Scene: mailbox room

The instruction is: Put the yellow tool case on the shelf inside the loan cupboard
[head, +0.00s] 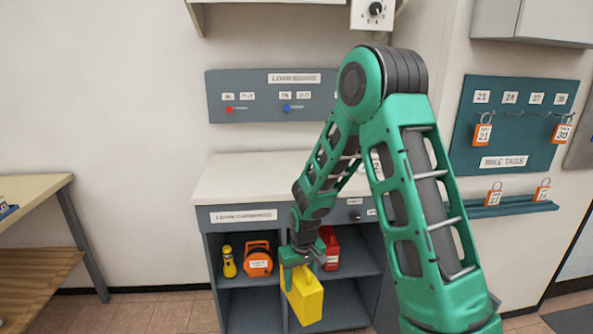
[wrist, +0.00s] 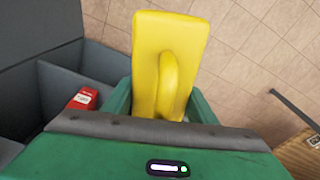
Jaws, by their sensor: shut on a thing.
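The yellow tool case (head: 304,297) hangs from my gripper (head: 300,262) in front of the open cupboard, slightly tilted. My gripper is shut on it near its handle. In the wrist view the yellow case (wrist: 168,55) with its looped handle fills the middle, between the green gripper parts (wrist: 160,115). The loan cupboard (head: 238,215) is a grey unit with a pale top and open compartments. A shelf (head: 250,281) runs across inside it. The case covers part of the compartments, and my arm covers the cupboard's right side.
On the shelf stand a yellow torch (head: 229,262), an orange reel (head: 258,259) and a red container (head: 329,248), which also shows in the wrist view (wrist: 83,98). A wooden bench (head: 40,187) stands at left. Tiled floor (head: 150,313) is clear between them.

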